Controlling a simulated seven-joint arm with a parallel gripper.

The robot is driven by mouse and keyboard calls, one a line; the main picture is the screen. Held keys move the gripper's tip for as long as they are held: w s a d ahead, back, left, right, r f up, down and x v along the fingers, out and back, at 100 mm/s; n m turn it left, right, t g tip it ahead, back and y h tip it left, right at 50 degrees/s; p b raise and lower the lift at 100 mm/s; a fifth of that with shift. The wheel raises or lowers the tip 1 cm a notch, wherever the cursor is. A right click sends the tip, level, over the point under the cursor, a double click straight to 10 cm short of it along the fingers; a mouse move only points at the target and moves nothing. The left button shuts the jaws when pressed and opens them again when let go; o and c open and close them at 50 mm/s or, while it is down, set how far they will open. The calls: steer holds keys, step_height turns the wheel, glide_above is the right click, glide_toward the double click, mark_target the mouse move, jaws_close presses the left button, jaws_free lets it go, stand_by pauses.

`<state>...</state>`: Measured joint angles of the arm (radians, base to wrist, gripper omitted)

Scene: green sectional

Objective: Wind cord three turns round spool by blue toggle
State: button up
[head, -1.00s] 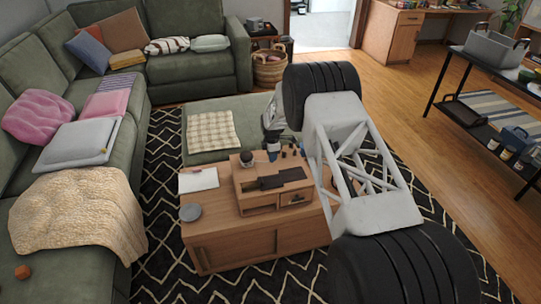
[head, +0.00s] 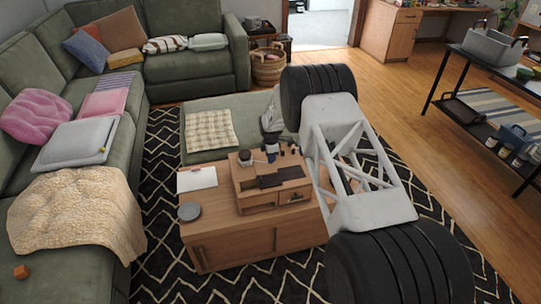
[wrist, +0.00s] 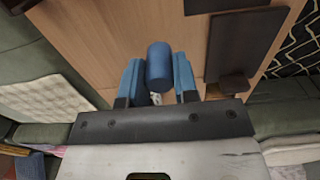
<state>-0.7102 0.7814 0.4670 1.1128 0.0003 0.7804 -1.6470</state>
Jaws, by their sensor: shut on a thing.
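In the wrist view a blue cylinder, which looks like the blue toggle (wrist: 159,66), sits between the two blue fingers of my gripper (wrist: 158,82). The fingers are shut on it. A small pale bit shows below it; I cannot tell if this is cord. In the head view my gripper (head: 271,153) is low at the back of the wooden organizer (head: 243,180). A small dark round thing with a lighter top, perhaps the spool (head: 246,158), stands just left of my gripper. The cord cannot be made out in either view.
The organizer stands on a wooden cabinet (head: 230,247). Small dark upright pieces (head: 291,149) stand right of my gripper. A white paper (head: 197,179) and a grey round item (head: 189,211) lie on the left. A green ottoman (head: 225,150) is behind.

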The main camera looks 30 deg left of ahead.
steer(key=shift+f, duration=0.9)
steer(key=shift+f, duration=0.25)
steer(key=o, duration=1)
steer(key=shift+r, duration=0.1)
steer(key=shift+r, duration=3.8)
